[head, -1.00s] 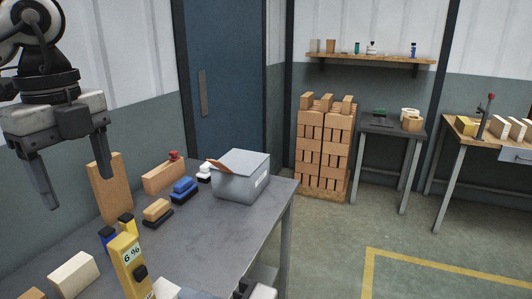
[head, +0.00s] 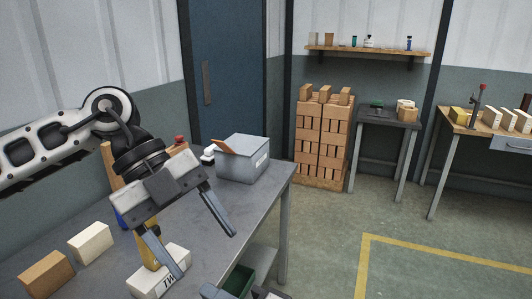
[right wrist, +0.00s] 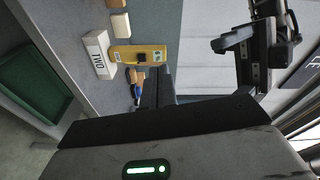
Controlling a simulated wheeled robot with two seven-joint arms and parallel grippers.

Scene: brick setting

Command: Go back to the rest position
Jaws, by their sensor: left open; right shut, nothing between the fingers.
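My left gripper (head: 207,255) is open and empty. It hangs above the table, its fingers pointing down and right over a white lettered block (head: 150,286) and a yellow meter (head: 148,250). My right gripper (head: 236,293) shows only in part at the bottom edge of the head view. In the right wrist view its fingers (right wrist: 157,78) are together with nothing between them. The yellow meter (right wrist: 140,55) and the white block (right wrist: 99,54) lie beyond them, and my left gripper shows at the right (right wrist: 250,45). The left arm hides part of the table's back.
The grey table (head: 215,205) holds a grey lidded box (head: 243,160), a tan brick (head: 46,273) and a cream brick (head: 91,243). A green crate (head: 240,280) sits below the table. A brick stack (head: 322,140) stands at the far wall. The floor at right is clear.

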